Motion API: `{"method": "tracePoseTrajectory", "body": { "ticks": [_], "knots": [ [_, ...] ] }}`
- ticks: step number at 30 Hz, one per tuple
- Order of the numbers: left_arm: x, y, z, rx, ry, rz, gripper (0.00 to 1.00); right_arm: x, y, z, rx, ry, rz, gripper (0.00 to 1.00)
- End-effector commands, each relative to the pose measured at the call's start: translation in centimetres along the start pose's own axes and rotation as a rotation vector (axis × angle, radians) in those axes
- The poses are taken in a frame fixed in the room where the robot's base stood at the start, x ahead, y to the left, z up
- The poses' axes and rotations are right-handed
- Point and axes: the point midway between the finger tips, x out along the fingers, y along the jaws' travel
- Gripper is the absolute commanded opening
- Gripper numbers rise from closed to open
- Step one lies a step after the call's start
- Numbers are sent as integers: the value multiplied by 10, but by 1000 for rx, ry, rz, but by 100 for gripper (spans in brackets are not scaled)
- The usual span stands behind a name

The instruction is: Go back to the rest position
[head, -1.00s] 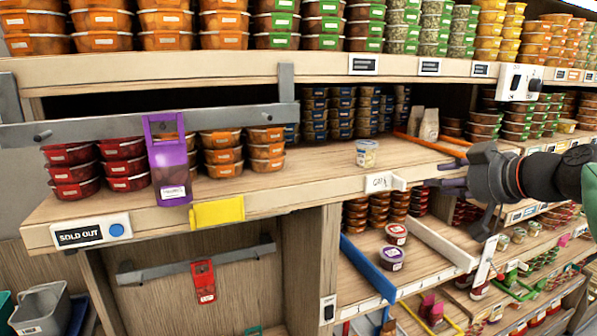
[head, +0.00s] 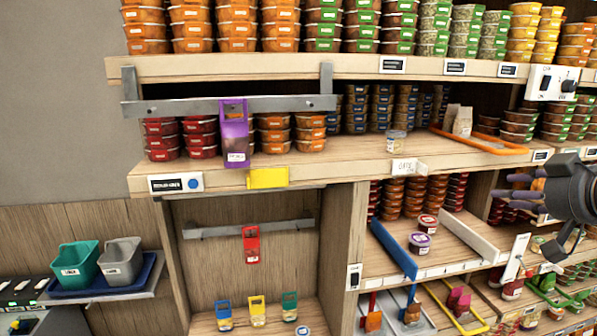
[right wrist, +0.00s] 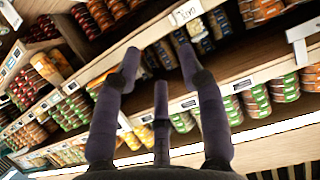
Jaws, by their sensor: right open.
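My right gripper (head: 515,188) is at the right edge of the head view, in front of the shelves. Its fingers point left and are spread apart with nothing between them. In the right wrist view its purple-grey fingers (right wrist: 158,80) stand apart and empty, with the shelves behind them. My left gripper is not in view.
A shelf unit holds stacked tubs (head: 300,134). A lone small tub (head: 396,141) stands near the middle shelf's front. A purple holder (head: 235,130) hangs on a grey rail (head: 180,107). Green (head: 80,263) and grey (head: 121,260) bins sit at the lower left.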

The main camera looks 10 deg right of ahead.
Motion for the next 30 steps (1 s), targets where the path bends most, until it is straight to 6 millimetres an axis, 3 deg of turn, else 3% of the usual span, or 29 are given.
{"method": "tracePoseTrajectory", "body": {
  "ticks": [10,17,23,30],
  "knots": [
    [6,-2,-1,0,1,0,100,54,5,37,59,-62,-10,41],
    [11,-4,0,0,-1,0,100,106,5,80,117,-129,-16,41],
    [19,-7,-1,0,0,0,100,177,-3,149,189,-229,-25,41],
    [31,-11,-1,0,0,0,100,270,-36,273,282,-391,-30,41]
  ]
}}
